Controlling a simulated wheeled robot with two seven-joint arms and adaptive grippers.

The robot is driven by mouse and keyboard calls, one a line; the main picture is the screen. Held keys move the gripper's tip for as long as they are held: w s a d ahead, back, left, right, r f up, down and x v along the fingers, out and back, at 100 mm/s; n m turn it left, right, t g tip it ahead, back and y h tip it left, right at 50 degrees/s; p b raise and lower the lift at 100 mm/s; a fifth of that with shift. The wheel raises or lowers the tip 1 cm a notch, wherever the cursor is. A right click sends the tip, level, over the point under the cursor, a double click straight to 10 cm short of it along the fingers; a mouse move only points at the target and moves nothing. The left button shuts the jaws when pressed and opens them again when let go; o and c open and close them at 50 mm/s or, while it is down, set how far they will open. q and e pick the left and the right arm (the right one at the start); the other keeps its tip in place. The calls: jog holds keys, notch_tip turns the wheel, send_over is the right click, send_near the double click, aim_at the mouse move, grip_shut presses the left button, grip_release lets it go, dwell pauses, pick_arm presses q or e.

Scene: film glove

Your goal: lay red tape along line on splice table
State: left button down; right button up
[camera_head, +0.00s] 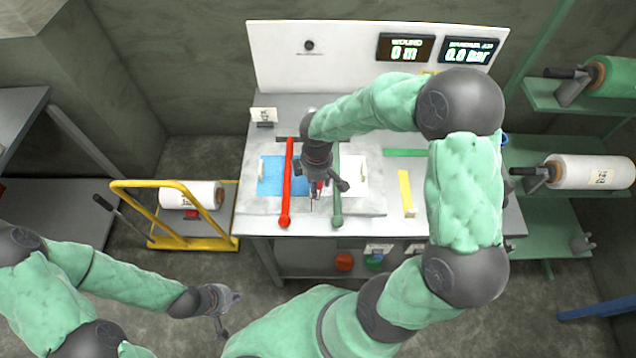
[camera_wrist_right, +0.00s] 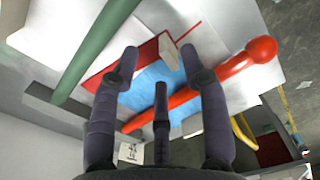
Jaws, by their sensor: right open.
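The splice table (camera_head: 370,208) has a pale plate with a blue sheet (camera_head: 269,178) and a white sheet (camera_head: 355,172). A red bar (camera_head: 287,185) and a green bar (camera_head: 337,205) lie across it. My right gripper (camera_head: 322,188) is over the sheets between the bars, its fingers spread. In the right wrist view, a red piece with a pale end (camera_wrist_right: 150,53), apparently the tape, lies between and beyond the fingertips (camera_wrist_right: 159,60). A thin red line (camera_wrist_right: 188,32) continues past it on the white sheet. Contact is unclear. My left gripper (camera_head: 226,308) hangs empty, fingers apart, left of the table.
A yellow cart (camera_head: 195,243) with a white film roll stands left of the table. A back panel (camera_head: 350,40) carries displays reading 0 m and 0.0 bar. A green rack (camera_head: 545,215) with rolls stands right. A yellow strip (camera_head: 405,188) lies on the table's right.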

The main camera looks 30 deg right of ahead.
jog(key=f, duration=0.3)
jog(key=f+b, duration=0.1)
jog(key=shift+a+f, duration=0.15)
jog(key=shift+a, duration=0.2)
grip_shut()
pick_arm(q)
jog(key=shift+f, duration=0.55)
